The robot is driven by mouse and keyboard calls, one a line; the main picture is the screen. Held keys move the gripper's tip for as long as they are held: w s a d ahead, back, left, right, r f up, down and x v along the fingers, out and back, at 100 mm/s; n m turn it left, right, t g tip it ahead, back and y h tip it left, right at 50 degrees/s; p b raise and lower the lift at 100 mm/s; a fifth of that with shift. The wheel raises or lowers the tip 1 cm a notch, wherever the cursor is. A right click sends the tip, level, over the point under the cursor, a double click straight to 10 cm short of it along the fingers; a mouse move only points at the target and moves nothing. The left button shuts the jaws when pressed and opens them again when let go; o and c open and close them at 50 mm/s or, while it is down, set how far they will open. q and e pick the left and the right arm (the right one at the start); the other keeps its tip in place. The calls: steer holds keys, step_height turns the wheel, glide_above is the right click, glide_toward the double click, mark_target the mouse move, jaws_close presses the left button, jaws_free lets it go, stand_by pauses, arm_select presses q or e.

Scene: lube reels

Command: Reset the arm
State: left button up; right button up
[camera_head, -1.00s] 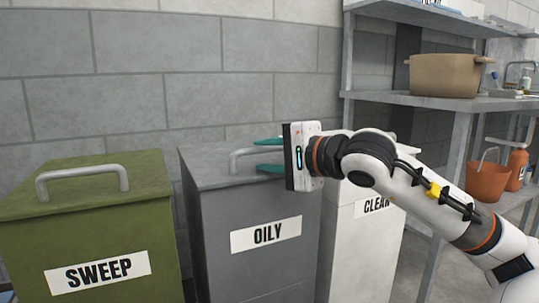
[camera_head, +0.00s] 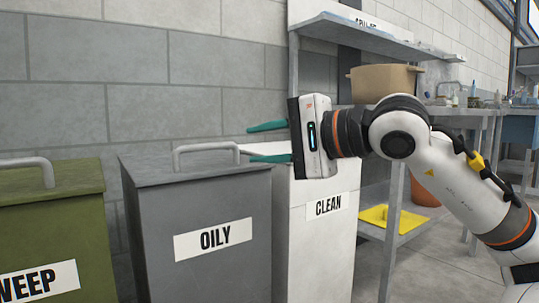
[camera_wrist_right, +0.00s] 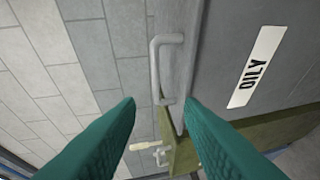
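My right gripper (camera_head: 268,142) is open, its two teal fingers apart and pointing left, with nothing between them. It is in front of the white CLEAN bin (camera_head: 318,240), to the right of the handle (camera_head: 207,150) of the grey OILY bin (camera_head: 200,235). In the right wrist view the teal fingers (camera_wrist_right: 160,103) are spread, and the OILY bin's handle (camera_wrist_right: 155,70) shows beyond them; the fingers look apart from it. The OILY lid is closed. My left gripper is in neither view.
The green SWEEP bin (camera_head: 60,225) stands at the left. A shelf unit (camera_head: 385,235) at the right holds a tan tub (camera_head: 385,82) and, lower down, a yellow tray (camera_head: 394,217). A grey block wall (camera_head: 150,80) stands behind the bins.

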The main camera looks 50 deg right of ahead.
steer(key=shift+s, duration=0.35)
stand_by(0.4)
